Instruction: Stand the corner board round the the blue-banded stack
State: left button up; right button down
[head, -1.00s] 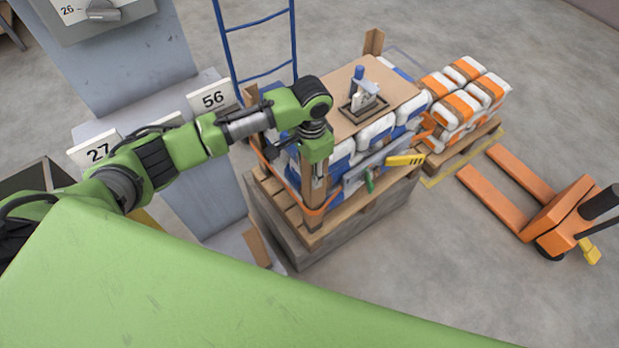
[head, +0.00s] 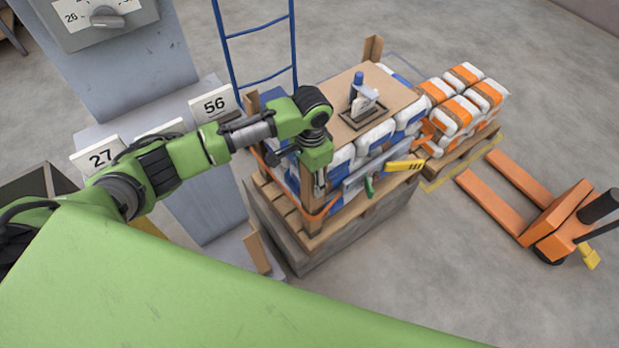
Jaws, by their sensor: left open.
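The blue-banded stack (head: 342,160) is white bags with blue bands on a wooden pallet, with a brown sheet on top. A brown corner board (head: 307,188) stands upright at the stack's near corner. An orange strap (head: 322,212) passes low around it and the stack. My left gripper (head: 319,184) points down right beside this board; its jaws are open, and the fingers partly hide the board. Other brown boards stand at the left corner (head: 252,99) and the far corner (head: 373,47) of the stack. My right gripper is out of view.
A tool with a yellow part (head: 404,166) is at the stack's right face. A blue ladder-like frame (head: 262,73) stands behind. Another brown board (head: 257,251) leans low at left.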

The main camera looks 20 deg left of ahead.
pick_arm(q)
notch_tip(320, 180, up, 8)
jog(key=shift+f, duration=0.25)
jog(key=shift+f, duration=0.1)
dwell(0.6)
